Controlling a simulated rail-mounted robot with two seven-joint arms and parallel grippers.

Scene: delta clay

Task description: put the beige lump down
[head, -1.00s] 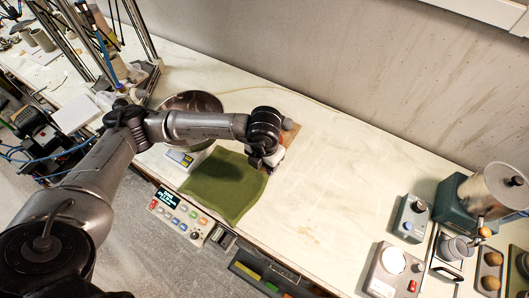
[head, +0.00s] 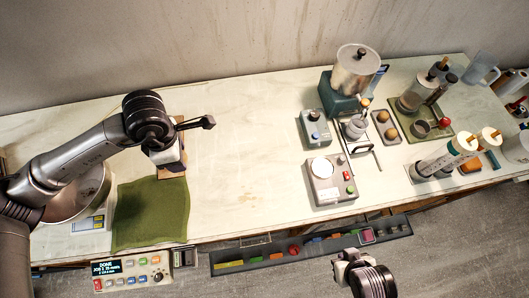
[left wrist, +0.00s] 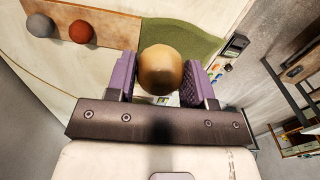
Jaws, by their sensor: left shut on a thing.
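The beige lump (left wrist: 161,70) is a smooth, rounded ball between the purple finger pads of my left gripper (left wrist: 160,78), in the left wrist view. The gripper is shut on it. In the head view my left gripper (head: 168,160) hangs by the upper right corner of the green cloth, and its hand hides the lump. My right gripper (head: 345,262) is low in the head view, off the table's front edge; its fingers are too small to judge.
A wooden board (left wrist: 110,22) with a grey lump (left wrist: 40,25) and a red-brown lump (left wrist: 79,31) lies beside the green cloth (head: 150,212). A metal bowl (head: 82,198) stands left. The table's middle is clear; devices, including a scale (head: 328,185), stand right.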

